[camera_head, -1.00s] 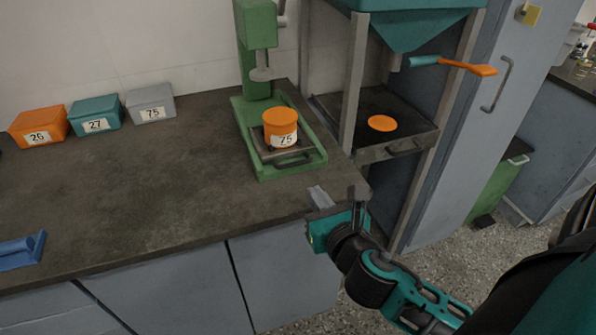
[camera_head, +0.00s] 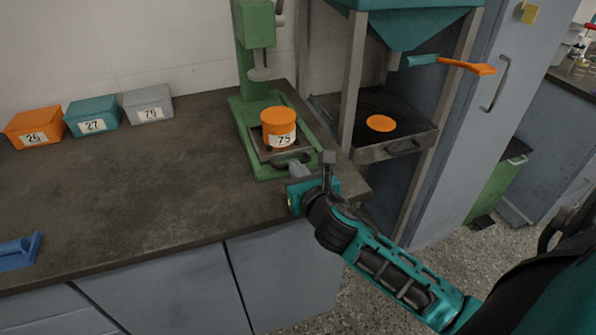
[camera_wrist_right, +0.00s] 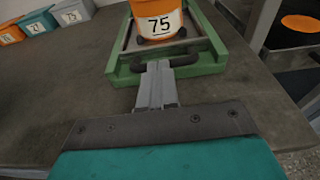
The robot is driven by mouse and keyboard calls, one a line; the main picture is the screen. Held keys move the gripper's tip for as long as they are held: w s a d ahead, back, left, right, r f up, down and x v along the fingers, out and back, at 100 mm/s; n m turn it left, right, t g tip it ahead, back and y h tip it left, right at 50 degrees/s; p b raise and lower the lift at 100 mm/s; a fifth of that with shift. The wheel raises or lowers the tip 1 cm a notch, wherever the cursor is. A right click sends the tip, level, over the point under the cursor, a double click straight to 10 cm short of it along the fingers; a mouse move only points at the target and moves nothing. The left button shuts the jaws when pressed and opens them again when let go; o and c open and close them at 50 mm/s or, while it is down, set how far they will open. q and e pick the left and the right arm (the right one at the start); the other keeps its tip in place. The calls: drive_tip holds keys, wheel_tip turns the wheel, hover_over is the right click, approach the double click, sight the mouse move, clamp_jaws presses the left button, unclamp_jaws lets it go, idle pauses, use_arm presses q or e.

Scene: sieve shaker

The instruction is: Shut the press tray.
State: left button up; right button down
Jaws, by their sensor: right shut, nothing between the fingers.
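The press tray (camera_head: 262,151) lies in the green base of the press (camera_head: 247,105). An orange container labelled 75 (camera_head: 278,123) stands upright on it. The tray's dark handle (camera_head: 291,159) faces the counter's front edge and sticks out a little over the base's front rim. My right gripper (camera_head: 296,170) is shut and empty just in front of the handle. In the right wrist view its closed fingers (camera_wrist_right: 157,84) reach the handle (camera_wrist_right: 170,63); I cannot tell whether they touch it. My left gripper is not in view.
Right of the press stands a teal hopper (camera_head: 415,25) over a dark tray (camera_head: 410,143) with an orange disc (camera_head: 381,123). Three labelled boxes, orange (camera_head: 34,127), teal (camera_head: 92,115) and grey (camera_head: 148,103), stand at the back left. The counter middle is clear.

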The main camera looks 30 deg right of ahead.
sight(283, 144)
drive_tip(key=shift+w, duration=0.35)
drive_tip(key=x, duration=0.2)
drive_tip(key=p+x, duration=0.1)
drive_tip(key=x, duration=0.1)
drive_tip(key=r+x, duration=0.1)
drive_tip(key=x, duration=0.1)
drive_tip(key=shift+w+d+r+p, duration=0.1)
drive_tip(key=shift+w+d+p, duration=0.05)
drive_tip(key=shift+w+p, duration=0.3)
drive_tip(key=shift+w+d, duration=0.1)
drive_tip(key=shift+w, duration=0.35)
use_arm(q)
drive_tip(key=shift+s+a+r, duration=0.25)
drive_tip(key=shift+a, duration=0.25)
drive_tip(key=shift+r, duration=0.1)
